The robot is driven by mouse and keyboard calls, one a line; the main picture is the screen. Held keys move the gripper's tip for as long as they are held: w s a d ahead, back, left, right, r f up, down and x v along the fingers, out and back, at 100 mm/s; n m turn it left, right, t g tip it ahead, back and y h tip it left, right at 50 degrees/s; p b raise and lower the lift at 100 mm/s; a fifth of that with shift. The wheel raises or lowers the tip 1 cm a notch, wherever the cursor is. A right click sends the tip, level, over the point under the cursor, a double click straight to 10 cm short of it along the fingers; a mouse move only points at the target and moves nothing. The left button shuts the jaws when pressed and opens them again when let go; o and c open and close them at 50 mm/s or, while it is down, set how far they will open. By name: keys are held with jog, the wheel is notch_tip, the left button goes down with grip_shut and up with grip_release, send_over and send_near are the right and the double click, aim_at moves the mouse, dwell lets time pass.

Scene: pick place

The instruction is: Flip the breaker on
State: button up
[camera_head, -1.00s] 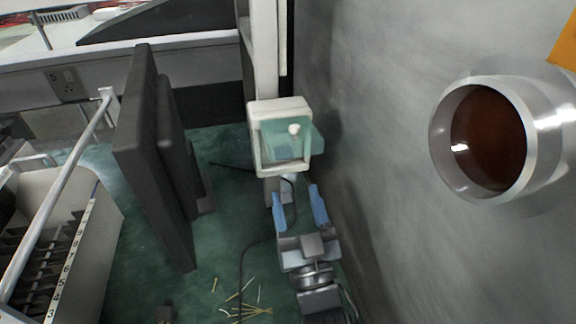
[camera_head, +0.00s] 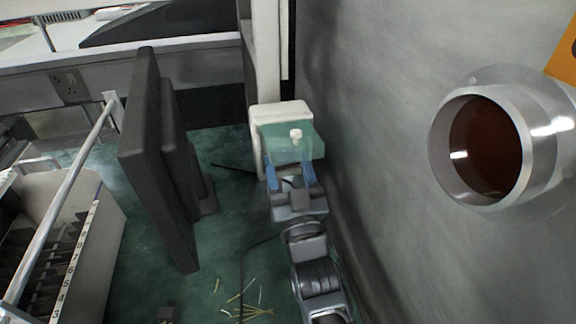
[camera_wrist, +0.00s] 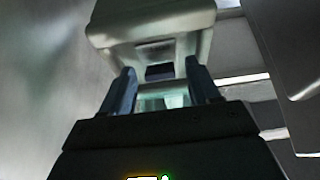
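The breaker is a cream box (camera_head: 283,110) on a pale post, with a greenish see-through front and a small white knob (camera_head: 295,134) on it. My gripper (camera_head: 290,172) has its two blue fingers at the lower front of the box. In the wrist view the fingers (camera_wrist: 160,92) stand apart on either side of a dark slot (camera_wrist: 160,71) in the breaker's underside or front (camera_wrist: 150,25). The gap between the fingers holds nothing that I can see gripped. Whether the fingers touch the box is unclear. The switch position cannot be told.
A grey wall with a metal pipe opening (camera_head: 487,147) is on the right. A dark upright panel (camera_head: 155,160) stands to the left, and a slotted cream crate (camera_head: 95,245) is at the lower left. Green floor (camera_head: 225,240) with scattered sticks lies between.

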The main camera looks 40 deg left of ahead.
jog(key=c, duration=1)
jog(key=shift+s+d+r+g+h+p, duration=0.1)
jog(key=shift+r+g+h+p, duration=0.3)
jog(key=shift+g+h+p, duration=0.7)
jog(key=shift+s+d+r+g+h+p, duration=0.15)
jog(key=shift+r+h+p, duration=0.3)
jog(key=shift+p, duration=1.2)
jog(key=shift+w+a, duration=0.1)
jog(key=o, duration=1.1)
jog(key=shift+f, duration=0.1)
jog(key=shift+c, duration=0.2)
